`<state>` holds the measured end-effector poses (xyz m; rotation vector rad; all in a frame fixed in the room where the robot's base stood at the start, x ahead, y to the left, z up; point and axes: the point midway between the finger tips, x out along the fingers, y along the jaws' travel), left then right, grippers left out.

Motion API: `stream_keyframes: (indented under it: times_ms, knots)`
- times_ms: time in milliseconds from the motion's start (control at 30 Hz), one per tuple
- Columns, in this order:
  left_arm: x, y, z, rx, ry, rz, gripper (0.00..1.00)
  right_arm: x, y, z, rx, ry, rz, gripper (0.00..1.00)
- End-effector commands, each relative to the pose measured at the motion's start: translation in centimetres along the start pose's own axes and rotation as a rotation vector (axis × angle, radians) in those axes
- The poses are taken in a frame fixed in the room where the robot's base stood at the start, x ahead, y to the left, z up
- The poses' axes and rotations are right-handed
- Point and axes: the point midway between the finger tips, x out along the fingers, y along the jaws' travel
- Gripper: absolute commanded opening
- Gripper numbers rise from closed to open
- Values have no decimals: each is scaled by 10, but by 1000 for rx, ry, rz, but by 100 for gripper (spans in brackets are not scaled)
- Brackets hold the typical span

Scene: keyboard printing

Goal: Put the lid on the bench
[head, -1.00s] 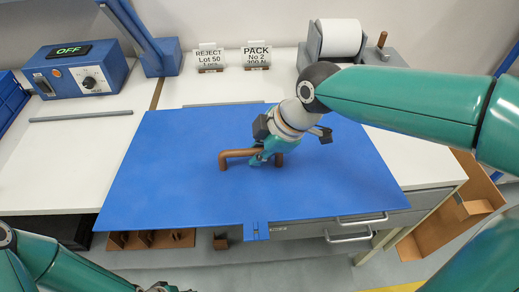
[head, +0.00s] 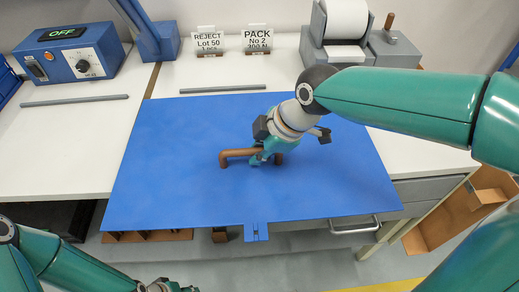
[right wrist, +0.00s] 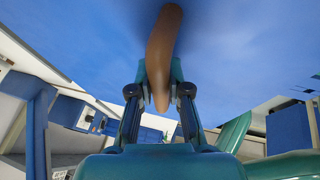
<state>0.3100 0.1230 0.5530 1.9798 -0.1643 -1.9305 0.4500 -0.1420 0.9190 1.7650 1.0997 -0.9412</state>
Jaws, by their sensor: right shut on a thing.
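The lid is a large flat blue panel (head: 180,150) with a brown bar handle (head: 237,153) on top. It spreads over the middle of the white bench (head: 60,150) in the head view and reaches past the bench's front edge. My right gripper (head: 268,157) is shut on the right part of the handle. The handle (right wrist: 160,60) also shows between the fingers in the right wrist view. Whether the lid touches the bench is hidden. My left gripper (head: 165,286) barely shows at the bottom edge; its fingers are not clear.
A blue control box (head: 70,55) stands at the back left. Two signs (head: 257,39) and a roll printer (head: 340,30) stand along the back. A grey strip (head: 222,89) lies behind the lid. Drawers (head: 355,224) and brown compartments (head: 150,236) show below the lid's front.

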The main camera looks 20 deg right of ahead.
Motion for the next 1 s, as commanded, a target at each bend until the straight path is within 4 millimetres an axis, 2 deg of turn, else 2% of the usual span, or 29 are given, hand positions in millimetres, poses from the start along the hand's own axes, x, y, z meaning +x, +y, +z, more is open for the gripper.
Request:
stream_keyframes:
  times_ms: [1000]
  knots:
    - [6,-2,0,0,0,0,40,5,-1,2,1,1,1,0]
